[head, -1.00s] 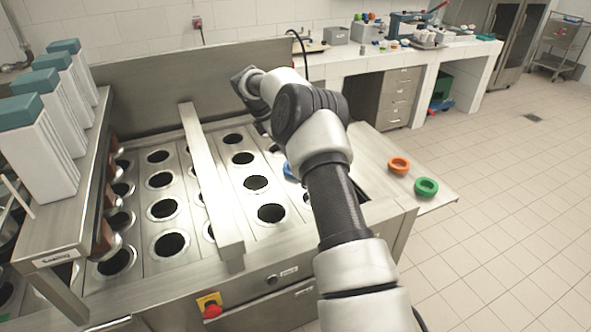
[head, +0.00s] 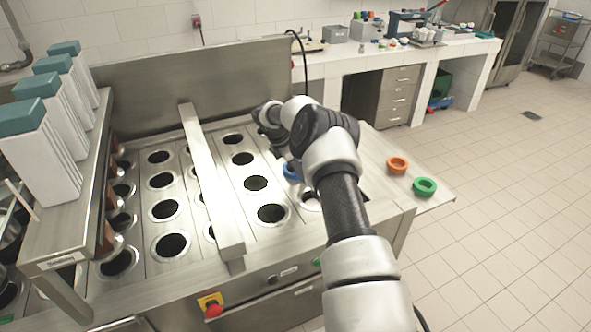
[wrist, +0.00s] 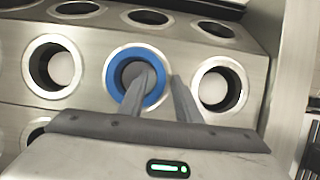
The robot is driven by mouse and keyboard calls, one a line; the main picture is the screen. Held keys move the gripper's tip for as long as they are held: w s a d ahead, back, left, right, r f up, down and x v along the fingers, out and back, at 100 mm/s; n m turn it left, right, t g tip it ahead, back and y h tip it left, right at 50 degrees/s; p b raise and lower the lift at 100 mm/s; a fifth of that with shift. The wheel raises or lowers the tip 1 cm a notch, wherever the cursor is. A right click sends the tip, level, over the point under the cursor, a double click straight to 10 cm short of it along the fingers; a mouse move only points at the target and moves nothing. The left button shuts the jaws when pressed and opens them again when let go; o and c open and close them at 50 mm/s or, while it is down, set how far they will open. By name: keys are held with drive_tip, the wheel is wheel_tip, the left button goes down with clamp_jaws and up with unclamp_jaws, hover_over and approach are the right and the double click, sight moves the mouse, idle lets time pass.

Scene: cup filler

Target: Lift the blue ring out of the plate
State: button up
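The blue ring (wrist: 121,64) sits in a hole of the steel plate (wrist: 83,106) in the wrist view, with a metal rim around it. In the head view the blue ring (head: 291,171) shows only partly beside my arm. My gripper (wrist: 162,82) is open, with its two fingers apart. In the picture, the left finger overlaps the ring's opening and the right finger lies just outside the ring's right side. I cannot tell how deep the fingertips reach or whether they touch the ring. My arm hides the gripper in the head view.
An orange ring (head: 397,165) and a green ring (head: 425,187) lie on the side shelf at right. A steel bar (head: 212,182) crosses the plate. White dispensers with teal lids (head: 35,118) stand at left. Empty holes flank the blue ring.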

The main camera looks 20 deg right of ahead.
clamp_jaws()
drive_tip(key=shift+r, duration=0.1)
